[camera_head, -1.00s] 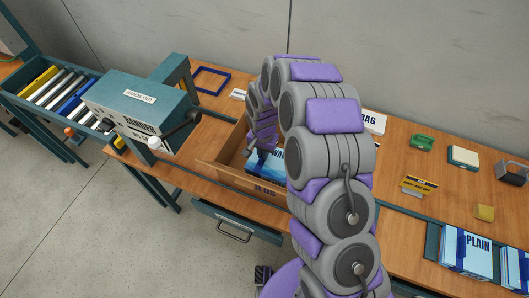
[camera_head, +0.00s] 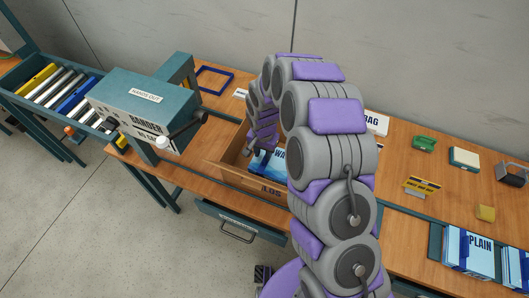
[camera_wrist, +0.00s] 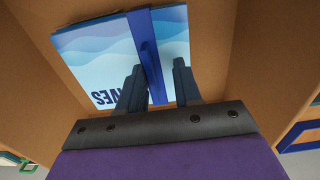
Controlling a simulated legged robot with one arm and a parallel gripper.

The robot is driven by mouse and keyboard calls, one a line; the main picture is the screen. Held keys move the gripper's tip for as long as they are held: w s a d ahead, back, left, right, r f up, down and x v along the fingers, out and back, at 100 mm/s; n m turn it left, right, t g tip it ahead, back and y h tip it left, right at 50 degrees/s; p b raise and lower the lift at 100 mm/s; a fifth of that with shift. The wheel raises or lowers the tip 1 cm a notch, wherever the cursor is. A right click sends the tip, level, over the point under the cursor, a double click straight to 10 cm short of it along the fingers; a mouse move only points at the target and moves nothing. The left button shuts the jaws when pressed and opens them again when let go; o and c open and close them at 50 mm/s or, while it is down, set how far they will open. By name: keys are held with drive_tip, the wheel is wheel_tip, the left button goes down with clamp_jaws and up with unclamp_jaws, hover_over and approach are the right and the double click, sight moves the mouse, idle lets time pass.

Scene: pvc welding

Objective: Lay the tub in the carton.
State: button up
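The tub appears to be the light-blue item with a wave print and dark lettering (camera_head: 286,160); I cannot see another tub. It lies inside the open brown carton (camera_head: 226,174) on the bench. In the wrist view the blue item (camera_wrist: 95,62) has a raised dark-blue bar across it and rests on the carton (camera_wrist: 235,70) floor. My gripper (camera_wrist: 157,66) reaches down into the carton, its fingers on either side of the bar, with slim gaps showing. In the head view my gripper (camera_head: 258,152) is partly hidden, and my arm covers the carton's right side.
A teal bander machine (camera_head: 145,105) stands left of the carton. A blue frame (camera_head: 215,80) lies behind it. A drawer (camera_head: 240,228) sticks out below the bench. Several small items and a tray of PLAIN packs (camera_head: 468,250) are at the right.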

wheel_tip(320, 180, up, 11)
drive_tip(key=d+p, duration=0.2)
wheel_tip(320, 180, up, 6)
hover_over(277, 168)
drive_tip(key=s+d+r+n, duration=0.1)
drive_tip(key=s+d+r, duration=0.3)
drive_tip(key=s, duration=0.6)
drive_tip(key=s+d+r+n+g, duration=0.1)
drive_tip(key=s+d+r, duration=0.3)
drive_tip(key=s, duration=0.6)
drive_tip(key=s+d+r+n, duration=0.2)
drive_tip(key=s+d+r, duration=0.2)
drive_tip(key=s, duration=0.7)
drive_tip(key=shift+d+r+g, duration=0.15)
drive_tip(key=shift+d+g, duration=0.25)
drive_tip(key=shift+d, duration=0.05)
drive_tip(key=shift+d, duration=0.1)
